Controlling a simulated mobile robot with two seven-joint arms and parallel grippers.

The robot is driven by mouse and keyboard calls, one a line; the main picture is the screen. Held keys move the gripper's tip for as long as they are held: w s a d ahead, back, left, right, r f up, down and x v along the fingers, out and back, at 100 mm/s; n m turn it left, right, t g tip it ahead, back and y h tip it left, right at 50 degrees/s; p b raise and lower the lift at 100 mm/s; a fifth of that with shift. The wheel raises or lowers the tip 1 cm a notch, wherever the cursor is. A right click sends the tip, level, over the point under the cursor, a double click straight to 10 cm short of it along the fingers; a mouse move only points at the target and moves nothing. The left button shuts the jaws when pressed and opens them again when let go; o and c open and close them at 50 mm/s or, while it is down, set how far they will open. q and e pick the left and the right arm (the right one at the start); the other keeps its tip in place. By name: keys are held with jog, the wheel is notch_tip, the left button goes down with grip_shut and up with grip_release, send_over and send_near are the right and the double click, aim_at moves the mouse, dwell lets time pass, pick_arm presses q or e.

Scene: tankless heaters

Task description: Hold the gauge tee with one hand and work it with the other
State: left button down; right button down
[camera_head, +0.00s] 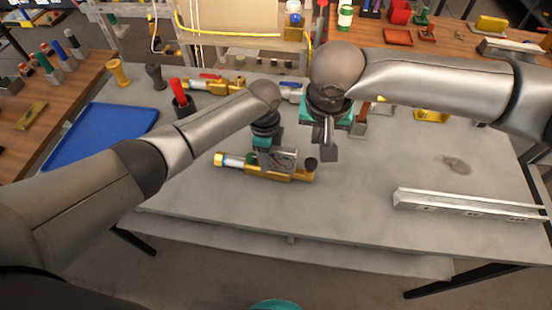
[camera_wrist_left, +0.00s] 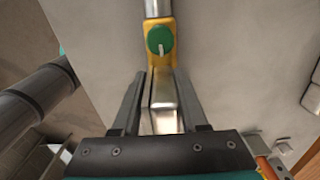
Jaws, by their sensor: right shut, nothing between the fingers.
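The gauge tee (camera_head: 240,162) is a brass-yellow fitting with a pale pipe section at its left and a black knob at its right end. It lies along the grey bench. In the left wrist view its yellow body carries a round green dial (camera_wrist_left: 160,40), with a silver section nearer the palm. My left gripper (camera_wrist_left: 163,82) points down over the middle of the tee, its fingers close on both sides of the silver section. My right gripper (camera_head: 329,155) is shut and empty, just right of and above the black knob.
A metal channel (camera_head: 460,204) lies on the bench at right. A blue tray (camera_head: 98,135) is at left. A red-handled tool in a dark cup (camera_head: 181,100) and other brass fittings (camera_head: 212,85) stand behind. The bench front is clear.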

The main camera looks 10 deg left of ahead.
pick_arm(q)
jog(key=shift+c, duration=1.8)
grip_release()
notch_tip(320, 180, up, 12)
jog(key=shift+r, duration=0.1)
jog(key=shift+s, duration=0.1)
